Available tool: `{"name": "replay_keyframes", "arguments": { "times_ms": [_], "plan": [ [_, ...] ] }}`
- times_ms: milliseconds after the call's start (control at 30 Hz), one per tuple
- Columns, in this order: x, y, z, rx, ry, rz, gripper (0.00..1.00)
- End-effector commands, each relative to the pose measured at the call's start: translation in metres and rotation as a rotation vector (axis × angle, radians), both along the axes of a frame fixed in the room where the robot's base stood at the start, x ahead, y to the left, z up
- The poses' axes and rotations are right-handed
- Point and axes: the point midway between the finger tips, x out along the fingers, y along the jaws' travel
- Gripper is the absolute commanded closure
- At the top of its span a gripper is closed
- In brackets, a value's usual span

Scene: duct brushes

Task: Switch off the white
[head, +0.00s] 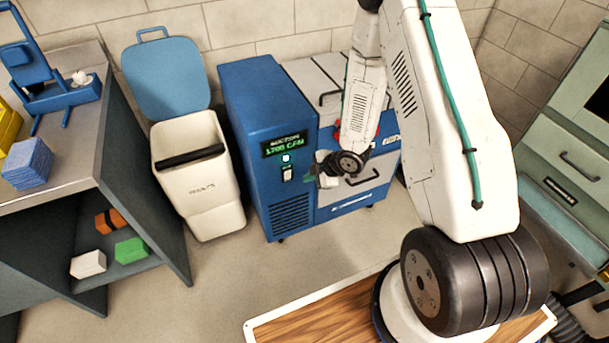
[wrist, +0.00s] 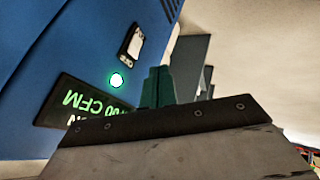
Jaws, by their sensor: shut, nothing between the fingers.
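The blue suction machine (head: 262,100) stands by the back wall. Its front has a display (head: 284,143) with green text reading about 1200 CFM. Below it are a lit round lamp (head: 286,158) and a small white rocker switch (head: 287,174). In the wrist view the lamp (wrist: 117,80) glows green-white, and the switch (wrist: 132,42) shows beside it on the blue panel. My gripper (head: 312,175) is shut and empty, just right of the switch in the head view. In the wrist view my gripper (wrist: 172,82) appears right of the lamp and switch, apparently apart from them.
A white bin (head: 200,185) with a blue lid (head: 167,75) stands left of the machine. The floor before the machine is clear.

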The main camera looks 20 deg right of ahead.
Motion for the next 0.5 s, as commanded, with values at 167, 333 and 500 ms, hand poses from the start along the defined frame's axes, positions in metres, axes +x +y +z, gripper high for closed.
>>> {"name": "replay_keyframes", "arguments": {
  "times_ms": [167,333,500],
  "plan": [
    [0.017,0.016,-0.031,0.001,0.002,0.002,1.0],
    [0.036,0.03,-0.059,0.0,0.001,0.002,1.0],
    [0.061,0.032,-0.061,-0.001,-0.003,0.0,1.0]
  ]
}}
